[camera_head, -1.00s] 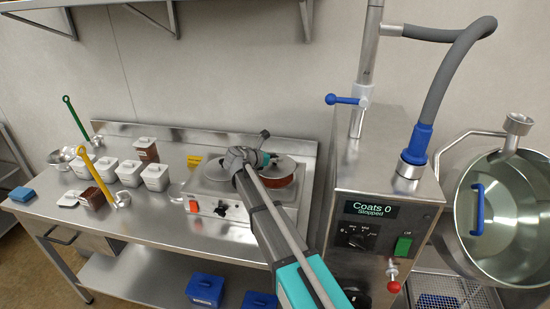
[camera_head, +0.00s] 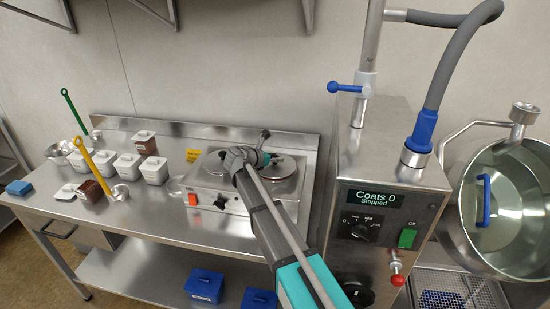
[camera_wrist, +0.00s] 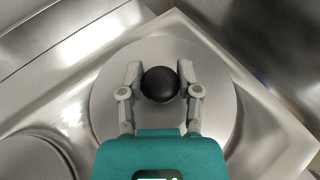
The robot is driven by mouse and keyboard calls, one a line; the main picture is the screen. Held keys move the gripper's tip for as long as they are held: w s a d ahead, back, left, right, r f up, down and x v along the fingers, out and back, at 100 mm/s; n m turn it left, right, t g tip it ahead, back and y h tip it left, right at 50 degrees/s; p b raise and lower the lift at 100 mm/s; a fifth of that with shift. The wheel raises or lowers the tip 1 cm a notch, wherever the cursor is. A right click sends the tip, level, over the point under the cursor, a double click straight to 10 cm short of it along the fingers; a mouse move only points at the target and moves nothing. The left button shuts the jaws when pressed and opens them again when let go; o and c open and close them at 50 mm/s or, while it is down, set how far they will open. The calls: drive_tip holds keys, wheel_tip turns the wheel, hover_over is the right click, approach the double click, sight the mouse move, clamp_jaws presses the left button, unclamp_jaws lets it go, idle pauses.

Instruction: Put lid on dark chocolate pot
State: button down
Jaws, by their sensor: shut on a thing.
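My gripper (camera_wrist: 160,76) is shut on the black knob (camera_wrist: 160,86) of a round metal lid (camera_wrist: 218,100). In the head view my gripper (camera_head: 263,159) is over the right well of the steel warming unit (camera_head: 222,201). The lid (camera_head: 286,169) lies flat over that well, and I see no clear gap under it. The dark chocolate pot beneath is hidden by the lid. A second round metal top (camera_wrist: 30,160) shows at the lower left of the wrist view, on the unit's left well.
White tubs (camera_head: 126,165), a brown tub (camera_head: 145,142) and ladles stand on the left of the steel table (camera_head: 180,228). The coating machine (camera_head: 385,165) stands close on the right. A shelf (camera_head: 100,3) hangs above left.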

drive_tip(key=shift+f+b, duration=0.3)
drive_tip(key=shift+f, duration=0.05)
drive_tip(key=shift+c, duration=1.1)
unclamp_jaws()
